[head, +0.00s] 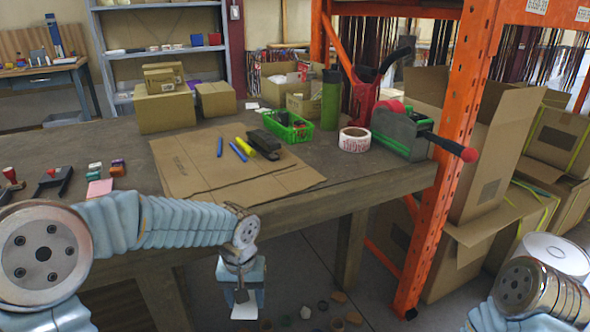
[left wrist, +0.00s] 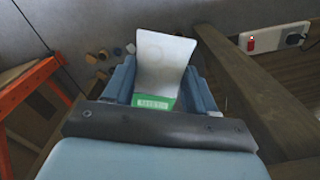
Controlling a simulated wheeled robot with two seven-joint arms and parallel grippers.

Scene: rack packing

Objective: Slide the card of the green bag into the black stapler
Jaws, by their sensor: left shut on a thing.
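My left gripper (head: 243,285) hangs in front of the table's front edge, below the tabletop, and is shut on the card of the green bag (head: 246,304). In the left wrist view, the pale card (left wrist: 165,62) stands up between the fingers of the left gripper (left wrist: 160,90), with a green part and a white barcode label at its lower end. The rest of the bag is hidden. The black stapler (head: 263,144) lies on a cardboard sheet on the table, apart from the card. My right gripper is out of view; only part of my right arm shows.
The cardboard sheet (head: 185,170) also carries blue pens and a yellow marker (head: 243,147). A green basket (head: 300,132), a tape roll (head: 354,140) and a tape dispenser (head: 400,135) stand behind and right. An orange rack post (head: 440,200) rises at the table's right end.

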